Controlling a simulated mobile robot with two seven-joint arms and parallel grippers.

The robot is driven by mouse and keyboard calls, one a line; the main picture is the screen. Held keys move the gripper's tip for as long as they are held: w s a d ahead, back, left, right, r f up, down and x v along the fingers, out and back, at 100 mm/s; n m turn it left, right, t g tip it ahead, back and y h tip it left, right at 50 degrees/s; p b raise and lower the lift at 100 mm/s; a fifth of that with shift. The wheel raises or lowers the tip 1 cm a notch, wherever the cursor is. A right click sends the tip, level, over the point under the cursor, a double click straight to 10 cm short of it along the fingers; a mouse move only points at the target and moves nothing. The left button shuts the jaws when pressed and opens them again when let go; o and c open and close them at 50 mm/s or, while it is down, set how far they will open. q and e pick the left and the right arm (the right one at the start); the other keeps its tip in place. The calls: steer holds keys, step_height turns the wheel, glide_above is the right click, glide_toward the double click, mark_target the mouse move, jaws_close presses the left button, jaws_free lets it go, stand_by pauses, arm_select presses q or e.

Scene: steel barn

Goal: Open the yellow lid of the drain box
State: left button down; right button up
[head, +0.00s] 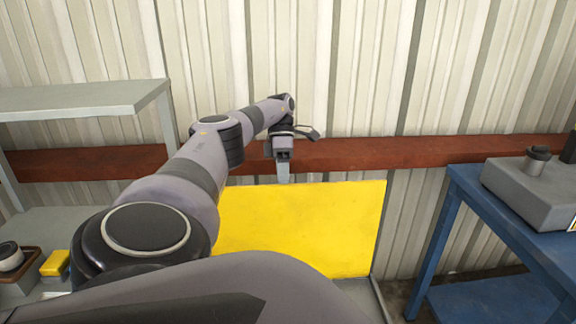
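The yellow lid (340,225) is a flat, bright yellow panel in the middle of the head view. It appears raised and steeply tilted, its face toward me, in front of the wall. A thin grey edge, seemingly of the drain box (378,300), shows at its lower right; the rest of the box is hidden by my arm. My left gripper (283,172) points down at the lid's top edge. Its fingers overlap in this view, so their opening and any contact with the lid are unclear. My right gripper is out of view.
A grey shelf unit (75,98) stands at left, with a small yellow object (55,263) and a brown tray (32,262) low down. A blue table (535,240) with a grey device (530,190) stands at right. A red-brown beam (420,149) crosses the corrugated wall behind.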

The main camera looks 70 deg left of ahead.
arm_select(q)
steer(key=shift+f, duration=0.3)
steer(key=c, duration=1.2)
jaws_free()
steer(key=shift+a, duration=0.1)
steer(key=shift+o, duration=0.4)
steer(key=shift+a+f, duration=0.15)
steer(key=shift+r, duration=0.25)
